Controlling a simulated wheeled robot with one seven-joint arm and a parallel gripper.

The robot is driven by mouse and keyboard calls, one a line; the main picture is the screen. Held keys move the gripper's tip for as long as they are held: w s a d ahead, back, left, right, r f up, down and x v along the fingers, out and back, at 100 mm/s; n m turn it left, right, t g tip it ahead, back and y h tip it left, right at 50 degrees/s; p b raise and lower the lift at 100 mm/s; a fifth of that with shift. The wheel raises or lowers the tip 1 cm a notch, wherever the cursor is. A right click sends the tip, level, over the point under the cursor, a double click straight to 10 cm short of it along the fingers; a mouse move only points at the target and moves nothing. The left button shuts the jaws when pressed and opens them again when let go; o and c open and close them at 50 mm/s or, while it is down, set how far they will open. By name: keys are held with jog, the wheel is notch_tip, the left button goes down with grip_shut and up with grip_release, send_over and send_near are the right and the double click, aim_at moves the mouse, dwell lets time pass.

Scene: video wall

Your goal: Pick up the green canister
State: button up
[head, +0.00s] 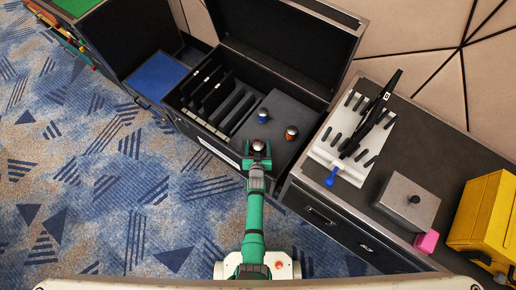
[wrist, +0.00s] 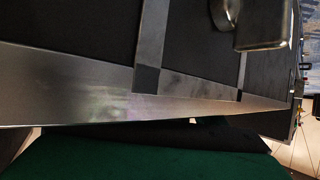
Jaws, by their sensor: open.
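In the head view my gripper (head: 258,158) is open over the front edge of the open black case. A small canister with a shiny rounded top (head: 258,146) shows at its fingertips. Its body is mostly hidden, so I cannot tell its colour or whether it sits between the fingers. A blue canister (head: 263,115) and an orange canister (head: 291,133) stand in the case's grey foam, behind and to the right. No clearly green canister shows. The wrist view shows the case's metal edge (wrist: 100,97) close up and no clear canister; a shiny metal part is at its top.
The open case (head: 204,128) has dark upright slots on its left and a raised lid (head: 285,50) behind. To the right, a dark cabinet holds a white tool rack (head: 335,155), a grey metal box (head: 407,202), a pink block (head: 427,241) and a yellow case (head: 485,215).

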jog(key=c, duration=1.2)
jog(key=shift+r, duration=0.15)
